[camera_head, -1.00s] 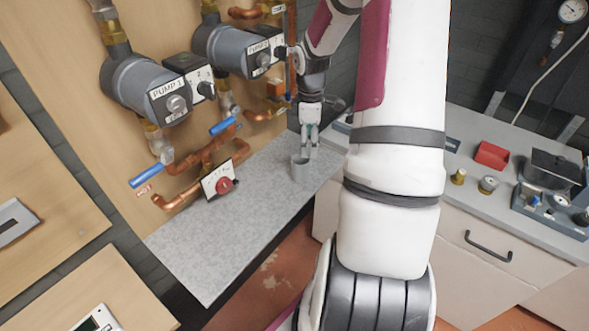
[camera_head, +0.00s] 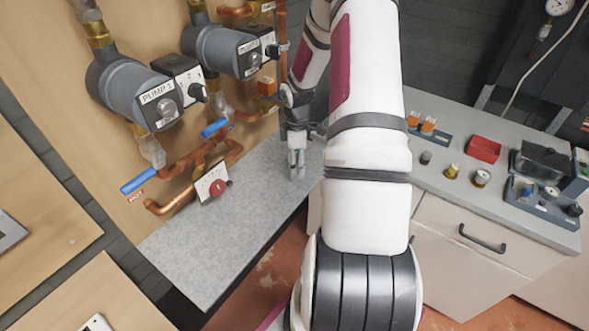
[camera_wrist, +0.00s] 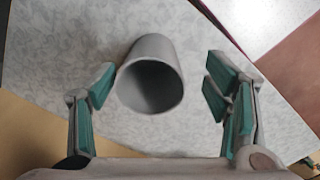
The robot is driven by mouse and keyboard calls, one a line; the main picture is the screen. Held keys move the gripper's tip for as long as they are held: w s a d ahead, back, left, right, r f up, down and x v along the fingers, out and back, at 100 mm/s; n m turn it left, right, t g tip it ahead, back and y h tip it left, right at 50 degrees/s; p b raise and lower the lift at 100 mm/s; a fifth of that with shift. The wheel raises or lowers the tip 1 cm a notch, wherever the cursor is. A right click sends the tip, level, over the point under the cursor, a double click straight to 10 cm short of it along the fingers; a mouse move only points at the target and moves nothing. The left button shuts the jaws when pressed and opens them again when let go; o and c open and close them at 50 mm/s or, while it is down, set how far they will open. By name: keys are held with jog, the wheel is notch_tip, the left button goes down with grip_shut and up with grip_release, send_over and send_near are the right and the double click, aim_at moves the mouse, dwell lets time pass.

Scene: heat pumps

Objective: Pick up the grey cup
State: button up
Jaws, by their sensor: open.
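The grey cup (camera_wrist: 150,70) shows in the wrist view as a hollow cylinder with its open mouth facing the camera. It is between the two green-padded fingers of my gripper (camera_wrist: 160,84), with a gap on the right and only a narrow one on the left. My gripper is open and holds nothing. In the head view my gripper (camera_head: 297,163) is low over the grey speckled shelf (camera_head: 215,240), near its far right end. There I cannot clearly tell the cup apart from the fingers.
Pumps (camera_head: 140,90), copper pipes and a red-knobbed valve (camera_head: 215,187) line the wall left of my gripper. The front of the shelf is clear.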

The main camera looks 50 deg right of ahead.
jog(key=shift+w+d+f+p, duration=0.1)
jog(key=shift+w+f+p, duration=0.15)
jog(key=shift+f, duration=1.05)
jog(key=shift+w+d+f+p, duration=0.1)
jog(key=shift+w+f, duration=0.1)
jog(key=shift+f, duration=1.1)
jog(key=shift+c, duration=0.5)
jog(key=c, duration=1.1)
